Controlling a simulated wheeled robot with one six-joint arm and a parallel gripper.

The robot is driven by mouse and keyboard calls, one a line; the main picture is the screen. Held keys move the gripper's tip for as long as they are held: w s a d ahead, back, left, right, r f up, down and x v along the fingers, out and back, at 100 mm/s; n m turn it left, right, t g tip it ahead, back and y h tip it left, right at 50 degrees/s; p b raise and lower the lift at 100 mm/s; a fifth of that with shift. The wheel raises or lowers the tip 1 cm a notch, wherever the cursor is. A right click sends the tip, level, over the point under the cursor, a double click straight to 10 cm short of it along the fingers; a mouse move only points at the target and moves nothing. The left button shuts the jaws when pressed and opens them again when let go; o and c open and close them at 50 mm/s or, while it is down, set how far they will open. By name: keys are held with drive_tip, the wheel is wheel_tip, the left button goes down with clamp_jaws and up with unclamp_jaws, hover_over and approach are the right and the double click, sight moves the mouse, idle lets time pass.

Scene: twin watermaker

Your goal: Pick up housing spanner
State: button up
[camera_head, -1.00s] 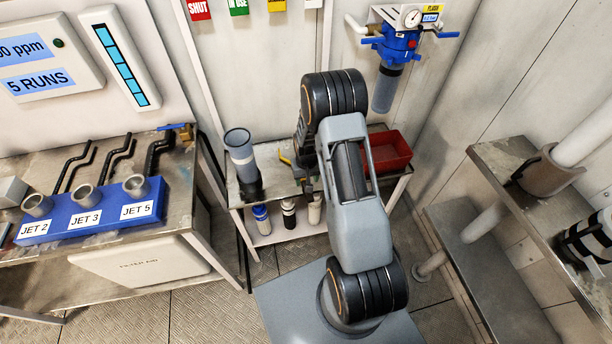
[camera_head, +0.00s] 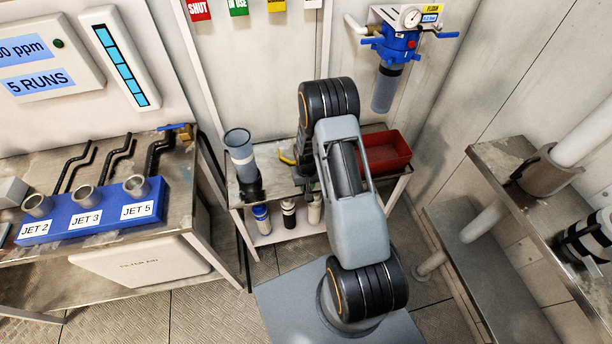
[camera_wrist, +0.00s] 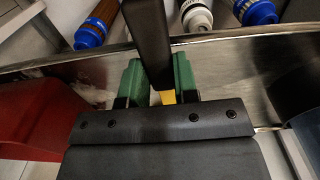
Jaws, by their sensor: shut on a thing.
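In the wrist view my gripper (camera_wrist: 160,82) has its two green fingers closed on a long dark bar, which I take to be the housing spanner (camera_wrist: 149,38). The bar runs up and away from between the fingers, and a small yellow patch shows beside it at the right finger. In the head view a small yellow piece (camera_head: 287,158) shows at the bench just left of my arm; I cannot tell whether it is part of the spanner. My gripper is mostly hidden behind my arm there. The spanner's far end is out of the wrist view.
The metal bench (camera_head: 238,192) holds a grey-topped cylinder (camera_head: 239,152) at left and a red bin (camera_head: 386,152) at right. Several capped bottles stand on its lower shelf (camera_head: 270,238). A blue filter unit (camera_head: 398,45) hangs on the wall behind. Steel shelves stand at right.

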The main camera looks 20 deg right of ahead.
clamp_jaws()
drive_tip(key=shift+r, duration=0.1)
drive_tip(key=shift+r, duration=0.25)
wheel_tip(320, 180, up, 2)
drive_tip(key=shift+w+r, duration=0.1)
drive_tip(key=s+r, duration=0.2)
drive_tip(key=r, duration=0.1)
drive_tip(key=s+r, duration=0.2)
drive_tip(key=shift+s+a+r, duration=0.1)
drive_tip(key=shift+a+r, duration=0.05)
drive_tip(key=shift+a, duration=0.1)
drive_tip(key=s+a+r, duration=0.1)
drive_tip(key=s+r, duration=0.3)
drive_tip(key=s, duration=0.6)
drive_tip(key=shift+a+r, duration=0.15)
drive_tip(key=shift+r, duration=0.25)
